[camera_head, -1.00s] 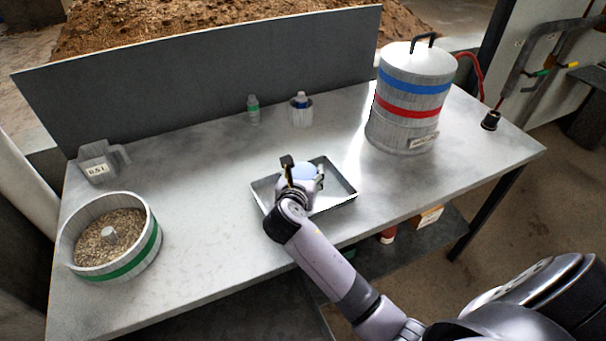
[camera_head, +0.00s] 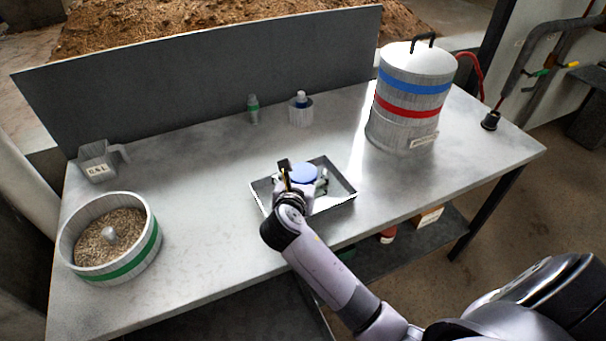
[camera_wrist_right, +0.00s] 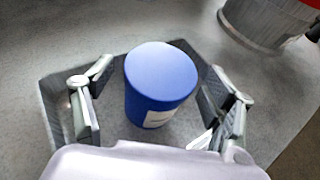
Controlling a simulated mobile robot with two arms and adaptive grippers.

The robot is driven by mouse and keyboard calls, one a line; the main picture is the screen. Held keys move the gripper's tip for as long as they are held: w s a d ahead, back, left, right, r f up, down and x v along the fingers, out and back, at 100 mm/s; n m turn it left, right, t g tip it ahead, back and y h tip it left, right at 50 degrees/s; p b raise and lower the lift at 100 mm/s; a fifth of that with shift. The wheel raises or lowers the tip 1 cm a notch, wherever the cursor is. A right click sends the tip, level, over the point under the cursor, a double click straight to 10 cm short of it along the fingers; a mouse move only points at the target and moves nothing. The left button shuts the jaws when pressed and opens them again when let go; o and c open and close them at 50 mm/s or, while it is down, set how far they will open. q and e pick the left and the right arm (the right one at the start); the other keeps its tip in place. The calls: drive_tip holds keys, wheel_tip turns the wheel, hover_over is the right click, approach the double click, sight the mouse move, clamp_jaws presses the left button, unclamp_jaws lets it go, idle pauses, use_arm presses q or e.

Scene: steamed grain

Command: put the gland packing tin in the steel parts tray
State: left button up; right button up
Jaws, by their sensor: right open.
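The gland packing tin is a blue cylinder (camera_head: 305,173) with a flat blue top, inside the outline of the steel parts tray (camera_head: 344,202). In the right wrist view the tin (camera_wrist_right: 160,82) looks upright and has a pale label low on its side. The tray wall (camera_wrist_right: 52,112) shows behind and beside the fingers. My right gripper (camera_head: 303,177) is open, with one finger on each side of the tin and visible gaps between. My left gripper is not in view.
A large steel drum (camera_head: 405,125) with blue and red bands stands right of the tray. A small bottle (camera_head: 253,110) and a small cup (camera_head: 300,113) stand behind. A grain-filled round pan (camera_head: 112,240) and a scoop (camera_head: 98,163) are at left. The bench around the tray is clear.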

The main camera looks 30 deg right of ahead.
drive_tip(key=v, duration=1)
